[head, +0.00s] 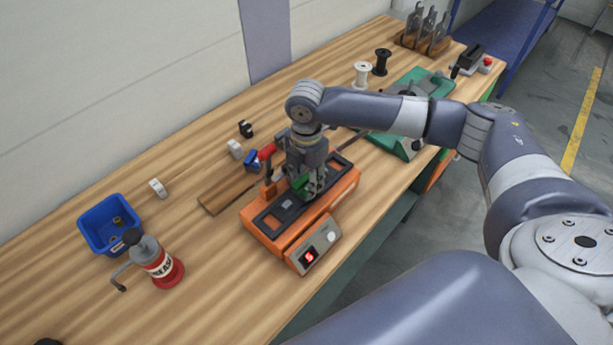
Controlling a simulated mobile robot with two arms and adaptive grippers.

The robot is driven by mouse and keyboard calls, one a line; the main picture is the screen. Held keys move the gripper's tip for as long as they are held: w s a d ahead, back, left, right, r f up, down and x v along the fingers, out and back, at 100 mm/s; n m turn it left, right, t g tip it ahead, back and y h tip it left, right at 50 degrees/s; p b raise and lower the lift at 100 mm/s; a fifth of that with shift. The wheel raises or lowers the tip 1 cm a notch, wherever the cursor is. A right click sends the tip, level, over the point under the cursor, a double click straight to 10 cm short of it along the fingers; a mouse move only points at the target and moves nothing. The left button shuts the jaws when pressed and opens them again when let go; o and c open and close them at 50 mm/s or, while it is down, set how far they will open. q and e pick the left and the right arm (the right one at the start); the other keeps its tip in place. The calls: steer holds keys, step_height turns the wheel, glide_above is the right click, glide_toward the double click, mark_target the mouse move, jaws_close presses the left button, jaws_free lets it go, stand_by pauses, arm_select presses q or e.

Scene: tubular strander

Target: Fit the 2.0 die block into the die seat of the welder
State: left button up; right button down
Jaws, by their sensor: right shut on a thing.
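The welder (323,247) is the orange machine on the wooden bench, with a black top plate and a panel with a lit red display. My right gripper (308,190) points down over the middle of the welder's top, shut on a small green block (301,183). The block is mostly covered by the fingers, and no size mark on it is readable. The die seat is hidden behind the gripper, so I cannot tell whether the block touches it. My left gripper is out of view.
Behind the welder lie a blue block (252,160), a white block (235,149) and a black block (246,129). At left stand a blue bin (98,239) and a red grease can (165,272). A green machine (403,147) and spools (362,74) are beyond my arm.

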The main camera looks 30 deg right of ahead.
steer(key=shift+a, duration=0.1)
steer(key=c, duration=1.1)
jaws_free()
steer(key=shift+o, duration=0.2)
steer(key=shift+w+r, duration=0.1)
steer(key=shift+r, duration=0.4)
step_height(320, 180, up, 11)
steer(key=b, duration=0.3)
